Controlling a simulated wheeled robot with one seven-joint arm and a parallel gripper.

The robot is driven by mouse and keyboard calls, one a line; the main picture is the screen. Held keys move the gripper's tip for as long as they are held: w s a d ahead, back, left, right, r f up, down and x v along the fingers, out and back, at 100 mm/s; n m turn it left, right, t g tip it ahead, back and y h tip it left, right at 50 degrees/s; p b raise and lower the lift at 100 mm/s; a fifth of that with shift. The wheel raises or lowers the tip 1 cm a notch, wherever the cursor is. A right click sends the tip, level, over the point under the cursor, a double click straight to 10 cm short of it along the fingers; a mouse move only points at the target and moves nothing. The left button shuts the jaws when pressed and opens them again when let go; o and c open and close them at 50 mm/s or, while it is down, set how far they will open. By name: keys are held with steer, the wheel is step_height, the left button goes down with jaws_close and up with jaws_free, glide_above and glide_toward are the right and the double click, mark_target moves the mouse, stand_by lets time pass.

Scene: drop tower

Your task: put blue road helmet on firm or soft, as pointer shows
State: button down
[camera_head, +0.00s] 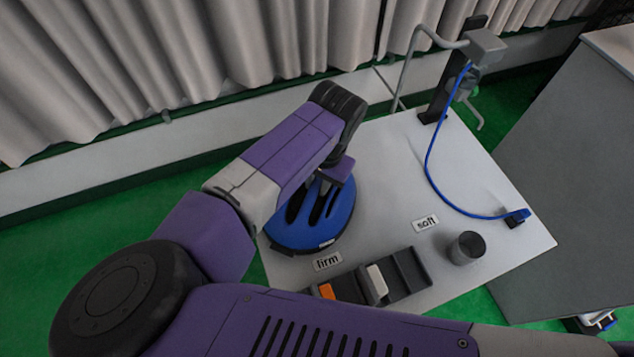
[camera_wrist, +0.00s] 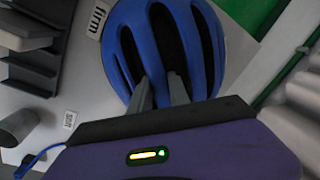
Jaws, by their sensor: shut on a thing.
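The blue road helmet (camera_head: 298,236) has long dark vents and is at the left side of the pale table, beside the "firm" label (camera_head: 328,261). My gripper (camera_head: 322,190) reaches down from above and is shut on the helmet. In the wrist view the two fingers of my gripper (camera_wrist: 162,92) are at the vents of the helmet (camera_wrist: 146,48). I cannot tell whether the helmet rests on the table or is slightly raised. The "soft" label (camera_head: 425,223) lies farther right. No pointer can be clearly made out.
A dark compartment tray (camera_head: 408,270) with an orange block (camera_head: 327,291) and a white block (camera_head: 377,279) lies at the front. A grey cup (camera_head: 467,248) stands right of it. A black post (camera_head: 440,100) with a blue cable (camera_head: 428,160) stands behind. The table's middle is clear.

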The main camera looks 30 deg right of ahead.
steer(key=shift+f, duration=0.3)
steer(key=c, duration=1.2)
jaws_free()
steer(key=shift+c, duration=0.2)
